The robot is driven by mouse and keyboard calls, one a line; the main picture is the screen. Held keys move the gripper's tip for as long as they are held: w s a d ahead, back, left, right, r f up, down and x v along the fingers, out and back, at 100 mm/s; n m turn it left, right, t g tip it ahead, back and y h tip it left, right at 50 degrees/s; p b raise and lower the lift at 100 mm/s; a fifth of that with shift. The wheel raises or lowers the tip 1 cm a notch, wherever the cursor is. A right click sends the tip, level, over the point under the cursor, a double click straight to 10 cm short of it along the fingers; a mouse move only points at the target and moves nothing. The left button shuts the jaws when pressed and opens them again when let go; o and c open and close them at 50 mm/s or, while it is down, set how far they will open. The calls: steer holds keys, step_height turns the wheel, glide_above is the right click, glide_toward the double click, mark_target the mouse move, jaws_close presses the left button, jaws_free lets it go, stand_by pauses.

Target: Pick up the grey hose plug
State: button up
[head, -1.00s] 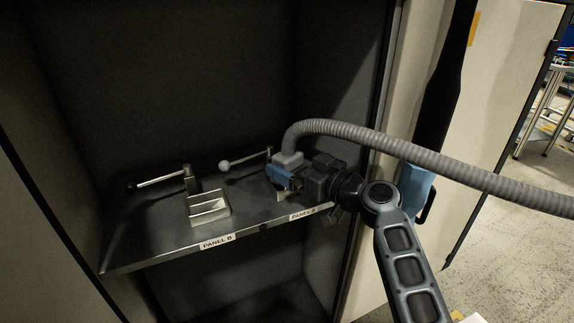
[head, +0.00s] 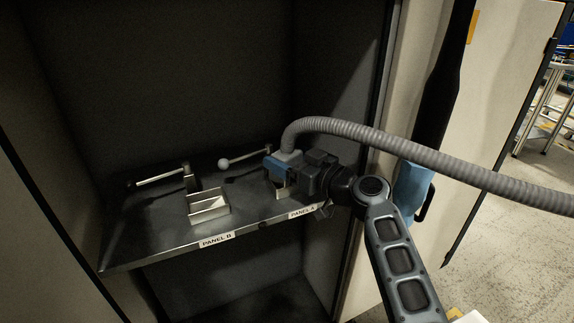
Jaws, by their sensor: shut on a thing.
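The grey hose plug (head: 291,156) is a small block at the end of a ribbed grey hose (head: 400,156). It is over the Panel A side of the cabinet shelf. My gripper (head: 277,164), with blue fingers, is shut on the plug and hides much of it. A pale metal holder (head: 283,191) shows partly just below my fingers. I cannot tell whether the plug's lower end is clear of it.
The shelf (head: 155,240) has an open metal holder (head: 210,208) on the Panel B side. A lever (head: 160,180) stands behind it, and a ball-ended lever (head: 224,164) is left of my gripper. The cabinet's right side wall is close to my arm.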

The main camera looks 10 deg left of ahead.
mark_target(287, 151)
steer(key=shift+c, duration=0.9)
step_height(287, 151, up, 9)
steer(key=shift+f+p, duration=0.1)
steer(key=shift+p, duration=0.25)
steer(key=shift+r, duration=0.35)
steer(key=shift+w+a+r+m+p, duration=0.15)
steer(key=shift+m+p, duration=0.15)
steer(key=shift+p, duration=0.4)
steer(key=t+h+p, duration=0.1)
steer(key=f+m+t+p, duration=0.1)
steer(key=p, duration=0.1)
steer(key=shift+w+a+h, duration=0.15)
steer(key=shift+h, duration=0.25)
steer(key=f+m+t+h+p, duration=0.1)
steer(key=f+m+h+p, duration=0.1)
steer(key=shift+t+p, duration=0.3)
steer(key=shift+t, duration=0.1)
steer(key=shift+s+d+f+m+t+h+p, duration=0.2)
steer(key=shift+f+h+p, duration=0.1)
steer(key=shift+f+p, duration=0.1)
steer(key=shift+s+d+f+m+t+h+p, duration=0.1)
steer(key=shift+d+f+m+t+h+p, duration=0.1)
steer(key=shift+f+h+p, duration=0.15)
steer(key=shift+f+b, duration=1.35)
steer(key=shift+f, duration=0.35)
steer(key=shift+f+b, duration=2)
steer(key=shift+b, duration=0.35)
